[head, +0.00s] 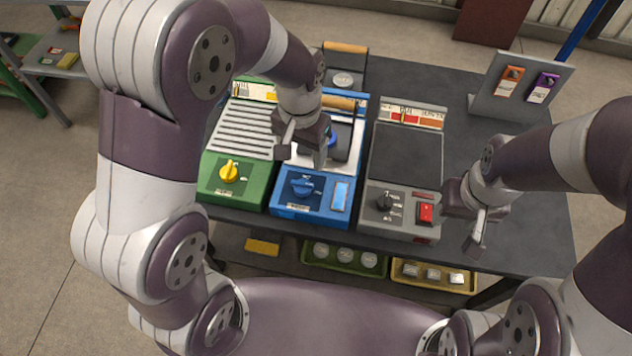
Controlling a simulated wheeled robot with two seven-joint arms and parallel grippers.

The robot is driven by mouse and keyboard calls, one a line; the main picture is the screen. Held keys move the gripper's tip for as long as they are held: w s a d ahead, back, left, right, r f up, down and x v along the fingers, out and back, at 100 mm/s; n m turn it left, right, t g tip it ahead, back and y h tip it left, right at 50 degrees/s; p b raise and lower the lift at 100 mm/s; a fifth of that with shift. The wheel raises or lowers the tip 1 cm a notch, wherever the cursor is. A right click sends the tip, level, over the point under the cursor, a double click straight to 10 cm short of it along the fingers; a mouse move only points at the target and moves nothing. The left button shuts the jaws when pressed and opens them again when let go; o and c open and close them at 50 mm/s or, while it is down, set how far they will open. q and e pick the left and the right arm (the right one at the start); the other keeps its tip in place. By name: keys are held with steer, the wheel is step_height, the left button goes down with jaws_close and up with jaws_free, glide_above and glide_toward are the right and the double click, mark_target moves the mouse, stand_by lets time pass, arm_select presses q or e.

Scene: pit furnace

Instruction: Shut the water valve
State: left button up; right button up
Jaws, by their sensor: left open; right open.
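A blue unit (280,209) stands on the dark table, with a blue knob (302,187) on its sloped front panel; this looks like the water valve. A light blue window (340,196) is right of the knob. My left gripper (303,155) is open and empty, above the blue unit and behind the knob, apart from it in the picture. It partly hides the unit's white top and a dark part with a blue ring. My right gripper (467,228) is open and empty, near the table's front, right of the grey unit.
A green unit (211,190) with a yellow knob (229,171) is left of the blue one. A grey unit (378,218) with a black knob (384,200) and red switch (426,213) is right. A stand (500,111) holds orange and purple tags. The right tabletop has free room.

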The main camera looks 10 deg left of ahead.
mark_target(303, 182)
arm_select(q)
steer(key=f, duration=0.5)
steer(key=f+b, duration=0.1)
steer(key=f, duration=0.5)
steer(key=shift+a+f, duration=0.2)
steer(key=shift+f, duration=0.05)
steer(key=shift+c, duration=0.4)
steer(key=shift+r, duration=0.1)
steer(key=c, duration=0.7)
